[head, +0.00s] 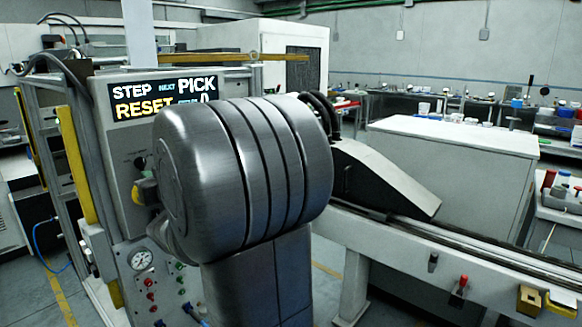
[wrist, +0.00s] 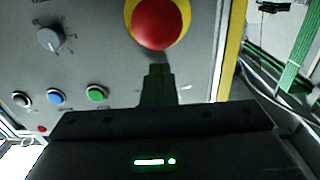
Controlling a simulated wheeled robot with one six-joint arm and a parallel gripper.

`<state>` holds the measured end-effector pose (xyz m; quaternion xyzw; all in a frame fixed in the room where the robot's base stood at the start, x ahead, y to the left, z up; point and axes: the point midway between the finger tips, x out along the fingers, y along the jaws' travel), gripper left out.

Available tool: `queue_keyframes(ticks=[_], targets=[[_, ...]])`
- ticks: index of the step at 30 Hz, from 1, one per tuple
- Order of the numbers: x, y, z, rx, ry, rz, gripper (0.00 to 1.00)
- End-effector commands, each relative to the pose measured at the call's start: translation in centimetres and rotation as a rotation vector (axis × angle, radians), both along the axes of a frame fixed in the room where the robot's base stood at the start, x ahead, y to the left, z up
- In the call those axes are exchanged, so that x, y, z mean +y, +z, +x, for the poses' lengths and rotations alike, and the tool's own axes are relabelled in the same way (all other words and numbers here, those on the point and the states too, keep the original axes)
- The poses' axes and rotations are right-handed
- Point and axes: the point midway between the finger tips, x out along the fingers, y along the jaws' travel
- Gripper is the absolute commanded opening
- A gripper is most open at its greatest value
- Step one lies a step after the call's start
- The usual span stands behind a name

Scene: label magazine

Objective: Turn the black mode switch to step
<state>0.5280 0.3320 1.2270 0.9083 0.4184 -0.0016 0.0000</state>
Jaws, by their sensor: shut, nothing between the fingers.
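A small black knob (head: 140,162), likely the mode switch, shows on the grey control panel (head: 118,150) in the head view, at the edge of my arm. Its setting is too small to read. In the wrist view a grey-looking rotary knob (wrist: 49,38) with faint marks around it sits at upper left; I cannot tell whether it is the same knob. My gripper (wrist: 158,70) is shut and empty in front of the panel, just below a red stop button, with the rotary knob off to its left. My arm hides the gripper in the head view.
The red stop button (wrist: 160,22) has a yellow surround. A black button (wrist: 21,99), a blue button (wrist: 56,96) and a green button (wrist: 97,93) sit left of the fingers. The display (head: 165,98) reads STEP, PICK and RESET. A gauge (head: 141,259) is lower down.

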Motion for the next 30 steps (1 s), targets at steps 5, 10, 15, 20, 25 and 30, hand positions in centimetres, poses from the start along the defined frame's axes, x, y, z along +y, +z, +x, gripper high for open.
queue_keyframes(ticks=[5,10,15,20,25,30], targets=[[0.2,0.4,-0.2,-0.007,0.003,0.006,0.00],[0.2,0.1,-0.2,-0.007,0.002,0.006,0.00],[0.2,-0.5,-0.2,-0.006,0.002,0.004,0.00],[-0.7,-0.4,-0.9,-0.006,0.001,0.004,0.00],[-2.3,-0.5,-2.2,-0.003,-0.001,0.002,0.00],[-3.7,-0.5,-3.5,-0.003,0.000,0.002,0.00]])
